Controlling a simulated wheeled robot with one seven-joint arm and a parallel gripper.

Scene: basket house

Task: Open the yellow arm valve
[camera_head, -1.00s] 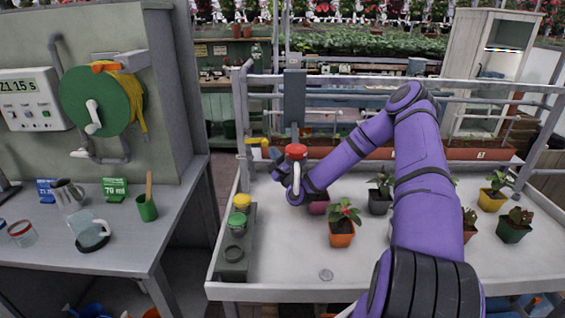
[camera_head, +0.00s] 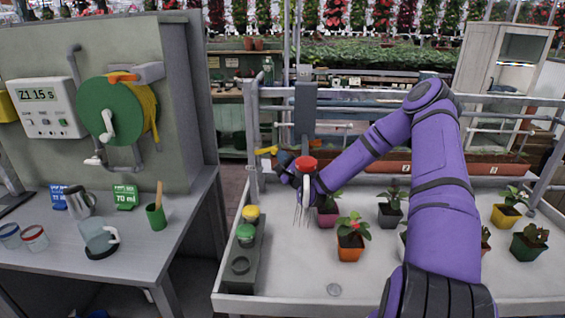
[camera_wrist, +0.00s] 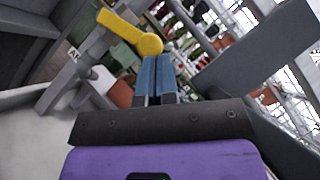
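The yellow arm valve (camera_head: 266,150) sits on the grey pipe frame at the left end of the planting table. In the wrist view its yellow lever (camera_wrist: 120,28) slants up and left from a round yellow hub (camera_wrist: 150,44). My gripper (camera_head: 282,158) is just right of the valve in the head view. In the wrist view my gripper's two blue fingers (camera_wrist: 156,62) lie close together and point at the hub, with their tips just below it. Nothing shows between them. I cannot tell whether the tips touch the valve.
A green hose reel (camera_head: 105,110) hangs over the left workbench (camera_head: 55,250).

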